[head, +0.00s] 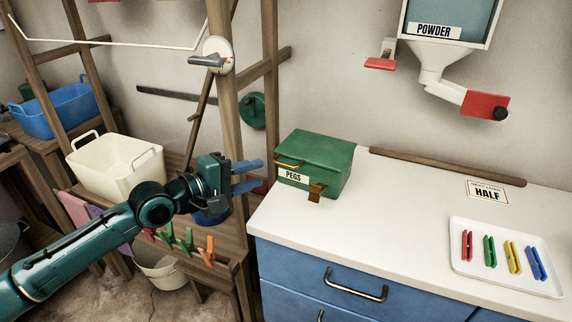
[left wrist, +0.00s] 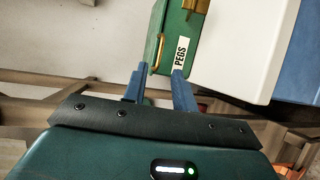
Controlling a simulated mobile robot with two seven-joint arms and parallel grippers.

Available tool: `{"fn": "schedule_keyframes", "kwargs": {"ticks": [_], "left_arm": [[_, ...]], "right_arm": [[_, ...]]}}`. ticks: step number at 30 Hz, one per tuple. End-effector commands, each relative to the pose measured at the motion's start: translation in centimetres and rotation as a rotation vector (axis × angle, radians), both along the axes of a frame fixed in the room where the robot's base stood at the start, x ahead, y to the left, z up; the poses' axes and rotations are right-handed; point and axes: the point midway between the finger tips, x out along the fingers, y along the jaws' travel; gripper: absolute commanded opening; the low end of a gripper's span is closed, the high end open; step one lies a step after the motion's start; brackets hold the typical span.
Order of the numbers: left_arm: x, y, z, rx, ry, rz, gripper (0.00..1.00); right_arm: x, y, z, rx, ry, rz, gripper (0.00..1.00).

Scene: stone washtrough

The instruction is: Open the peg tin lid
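The green peg tin (head: 313,168) stands on the white counter, with a PEGS label, a brass handle (head: 289,162) at its front left and a brass latch (head: 316,192) at its front. Its lid (head: 315,148) is shut. My left gripper (head: 262,174) is open and empty, just left of the tin and pointing at it. In the left wrist view the two blue fingers (left wrist: 156,84) stand apart, with the tin (left wrist: 171,48) just beyond their tips and the brass handle (left wrist: 156,50) above the gap between them. My right gripper is in neither view.
A white tray (head: 464,266) with several coloured pegs lies on the counter at right. A wooden post (head: 232,120) stands behind my left gripper. A cream basket (head: 118,167) is at left. A powder dispenser (head: 440,70) hangs above the counter.

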Motion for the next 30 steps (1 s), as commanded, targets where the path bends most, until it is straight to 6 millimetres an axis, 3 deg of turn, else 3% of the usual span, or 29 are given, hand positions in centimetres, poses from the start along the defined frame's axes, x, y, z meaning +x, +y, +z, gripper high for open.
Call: {"fn": "schedule_keyframes", "kwargs": {"ticks": [6, 13, 26, 30], "left_arm": [[3.3, -3.5, -0.8, -0.002, -0.001, -0.002, 0.28], [5.6, -5.7, -1.4, 0.000, -0.001, -0.001, 0.28], [6.2, -6.4, -1.6, 0.001, -0.001, 0.000, 0.28], [6.2, -6.4, -1.6, 0.001, -0.001, 0.000, 0.16]], "right_arm": [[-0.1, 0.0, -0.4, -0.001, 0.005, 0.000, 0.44], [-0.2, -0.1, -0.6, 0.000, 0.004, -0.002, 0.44], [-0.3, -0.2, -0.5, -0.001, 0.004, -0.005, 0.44], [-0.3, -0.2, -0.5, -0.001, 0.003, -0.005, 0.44]]}}
